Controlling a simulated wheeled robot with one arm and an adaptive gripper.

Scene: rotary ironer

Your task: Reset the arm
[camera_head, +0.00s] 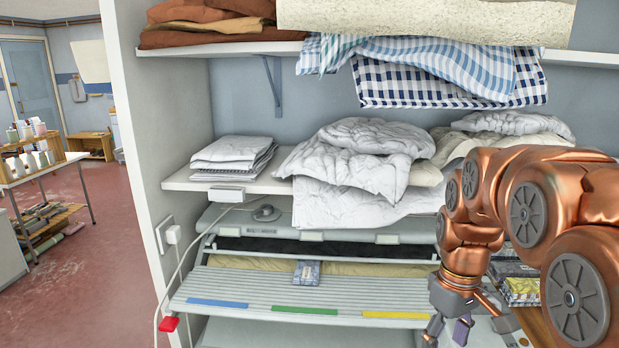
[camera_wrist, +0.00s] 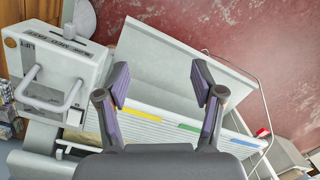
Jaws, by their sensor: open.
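My copper-coloured arm enters the head view from the right and reaches down in front of the shelves. My gripper (camera_head: 466,328) hangs at the bottom right of the head view, beside the right end of the rotary ironer's slatted board (camera_head: 235,285). In the wrist view my gripper (camera_wrist: 161,82) has its two purple-padded fingers spread wide apart with nothing between them. The same slatted board (camera_wrist: 157,127), with yellow, green and blue strips, lies beyond the fingers. A small patterned packet (camera_head: 307,272) lies on the ironer.
White bedding (camera_head: 345,165) and folded linen (camera_head: 233,153) fill the shelf above the ironer. Checked cloths (camera_head: 440,85) hang over the upper shelf. A white cabinet-like unit with a handle (camera_wrist: 60,70) stands left in the wrist view. Red floor (camera_head: 95,260) is open at left.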

